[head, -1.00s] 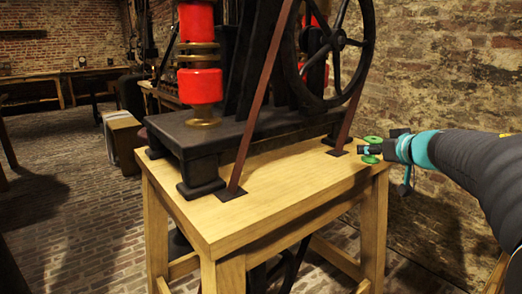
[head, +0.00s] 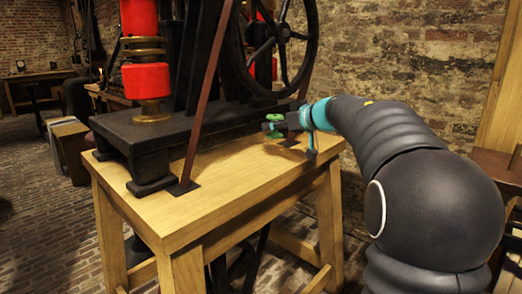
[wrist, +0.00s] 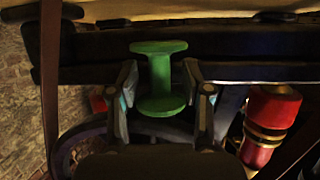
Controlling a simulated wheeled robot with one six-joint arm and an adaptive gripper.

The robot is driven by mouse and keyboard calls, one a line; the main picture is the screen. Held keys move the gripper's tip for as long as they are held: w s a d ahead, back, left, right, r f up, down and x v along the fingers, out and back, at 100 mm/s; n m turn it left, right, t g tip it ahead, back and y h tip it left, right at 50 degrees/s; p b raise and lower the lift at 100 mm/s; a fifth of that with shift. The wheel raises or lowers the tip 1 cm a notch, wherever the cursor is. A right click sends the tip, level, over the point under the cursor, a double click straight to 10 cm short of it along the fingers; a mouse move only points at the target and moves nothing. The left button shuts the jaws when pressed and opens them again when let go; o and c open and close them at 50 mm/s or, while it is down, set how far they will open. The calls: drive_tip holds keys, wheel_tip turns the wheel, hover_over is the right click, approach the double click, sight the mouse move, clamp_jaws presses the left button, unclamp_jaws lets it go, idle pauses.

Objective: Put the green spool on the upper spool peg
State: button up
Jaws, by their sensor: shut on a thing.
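The green spool (head: 278,117) is held by my gripper (head: 272,126) in front of the right end of the black machine base, above the back right of the wooden table. In the wrist view the green spool (wrist: 160,78) stands between the two fingers of my gripper (wrist: 160,82). The upper spool peg cannot be made out in either view.
The black machine (head: 200,122) with red coils (head: 146,80) and a large spoked wheel (head: 246,45) stands on the wooden table (head: 210,200). A slanting brown bar (head: 205,100) rises from the table in front of it. The table's front right is clear.

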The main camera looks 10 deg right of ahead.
sight(264, 157)
drive_tip(key=a, duration=0.1)
drive_tip(key=a+f, duration=0.2)
drive_tip(key=shift+w+a+f+b, duration=0.1)
drive_tip(key=shift+w+a+b, duration=0.05)
drive_tip(key=shift+w+b, duration=0.2)
drive_tip(key=shift+f+b, duration=1)
drive_tip(key=shift+f, duration=0.95)
drive_tip(key=shift+r, duration=0.1)
drive_tip(key=o, duration=1)
drive_tip(key=shift+f, duration=0.2)
drive_tip(key=shift+r, duration=0.2)
drive_tip(key=p+v, duration=0.1)
drive_tip(key=v, duration=1.1)
drive_tip(key=shift+p, duration=0.4)
